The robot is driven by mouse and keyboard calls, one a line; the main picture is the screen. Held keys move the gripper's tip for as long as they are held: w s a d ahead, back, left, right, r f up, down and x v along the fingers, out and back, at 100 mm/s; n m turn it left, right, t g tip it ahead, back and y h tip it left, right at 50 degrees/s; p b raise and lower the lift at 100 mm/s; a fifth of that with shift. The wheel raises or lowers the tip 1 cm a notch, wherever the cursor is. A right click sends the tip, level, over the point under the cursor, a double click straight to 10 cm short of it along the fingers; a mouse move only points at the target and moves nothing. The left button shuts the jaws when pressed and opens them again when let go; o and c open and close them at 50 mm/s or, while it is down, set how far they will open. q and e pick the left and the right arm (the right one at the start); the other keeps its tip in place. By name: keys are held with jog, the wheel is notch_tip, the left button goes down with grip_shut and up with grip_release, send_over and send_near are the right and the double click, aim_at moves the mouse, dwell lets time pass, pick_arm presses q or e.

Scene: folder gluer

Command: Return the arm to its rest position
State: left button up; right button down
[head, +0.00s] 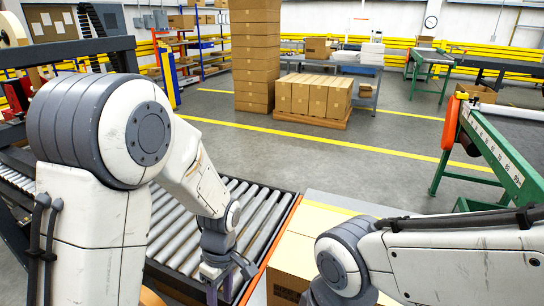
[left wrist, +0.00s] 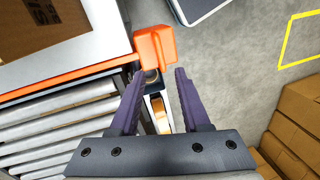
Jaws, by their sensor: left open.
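My left arm reaches in from the left of the head view, over the roller conveyor. Its gripper (head: 228,284) points down near the conveyor's right end, at the lower edge of the picture. In the left wrist view my left gripper (left wrist: 158,78) has its two purple fingers spread apart with nothing between them. An orange end piece (left wrist: 154,46) of the conveyor frame shows beyond the fingertips. My right arm comes in from the right of the head view, and its gripper is hidden below the picture edge.
The roller conveyor (head: 250,207) lies under my left arm. A carton (head: 298,250) sits to its right on a light surface. Stacked boxes (head: 255,60) and a loaded pallet (head: 312,116) stand behind. A green-framed belt table (head: 500,150) is at right. The grey floor between is clear.

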pick_arm(q)
jog(key=s+d+r+m+p, duration=0.3)
jog(key=s+r+m, duration=0.1)
jog(key=r+m, duration=0.2)
jog(key=s+d+r+m+t+h+p, duration=0.1)
jog(key=s+d+r+m+p, duration=0.2)
jog(key=s+r+m, duration=0.2)
jog(key=s+d+r+m+p, duration=0.3)
jog(key=s+r+m+p, duration=0.1)
jog(key=r+m, duration=0.5)
notch_tip(320, 180, up, 2)
jog(key=shift+s+r+t+h, duration=0.15)
jog(key=shift+s+t+h, duration=0.25)
jog(key=shift+s, duration=0.3)
